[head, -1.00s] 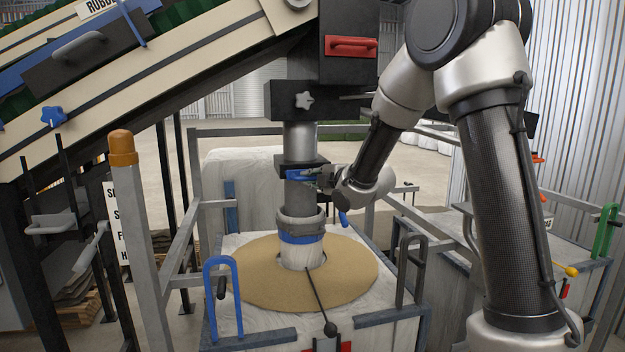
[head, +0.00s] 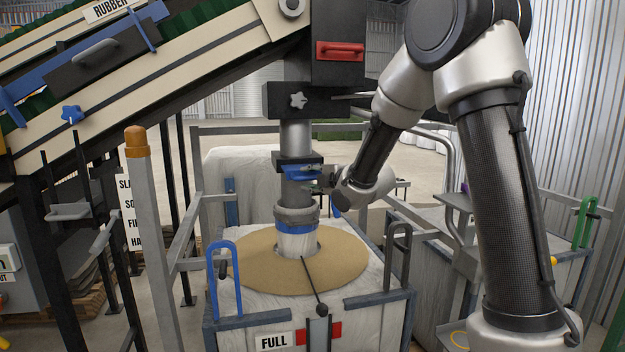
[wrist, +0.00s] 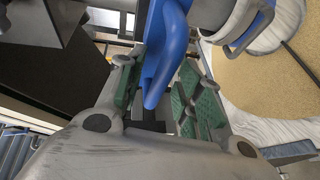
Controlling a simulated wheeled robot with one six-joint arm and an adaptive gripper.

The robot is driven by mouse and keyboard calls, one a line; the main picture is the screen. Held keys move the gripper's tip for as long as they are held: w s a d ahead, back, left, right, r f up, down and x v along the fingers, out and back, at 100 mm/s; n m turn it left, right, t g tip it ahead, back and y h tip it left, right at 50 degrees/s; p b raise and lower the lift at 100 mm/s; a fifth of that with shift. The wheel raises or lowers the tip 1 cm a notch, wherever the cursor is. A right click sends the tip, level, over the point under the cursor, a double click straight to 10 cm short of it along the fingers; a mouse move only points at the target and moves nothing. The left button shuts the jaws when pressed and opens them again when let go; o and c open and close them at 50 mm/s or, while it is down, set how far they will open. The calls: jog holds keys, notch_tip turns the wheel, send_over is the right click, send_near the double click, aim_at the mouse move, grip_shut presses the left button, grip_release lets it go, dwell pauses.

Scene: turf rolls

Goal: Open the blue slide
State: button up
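The blue slide (head: 299,173) sits in a dark housing on the grey spout, above the grey collar and blue band. My gripper (head: 317,180) is just right of the slide, its two fingers parted. In the wrist view my gripper (wrist: 160,98) shows green pads on both fingers. A long blue piece, apparently the slide's handle (wrist: 165,55), reaches down into the gap between them. The fingers look apart around it; contact with the pads cannot be made out. How far the slide is drawn out is hard to tell.
The spout (head: 297,200) leads into a full white bag heaped with tan granules (head: 250,262). A blue hook (head: 224,280) and a dark hook (head: 398,265) stand at the crate's front corners. Grey rails (head: 185,240) flank it. A conveyor (head: 130,110) slopes along the left.

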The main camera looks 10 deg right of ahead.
jog(key=v, duration=1.2)
jog(key=shift+r, duration=0.1)
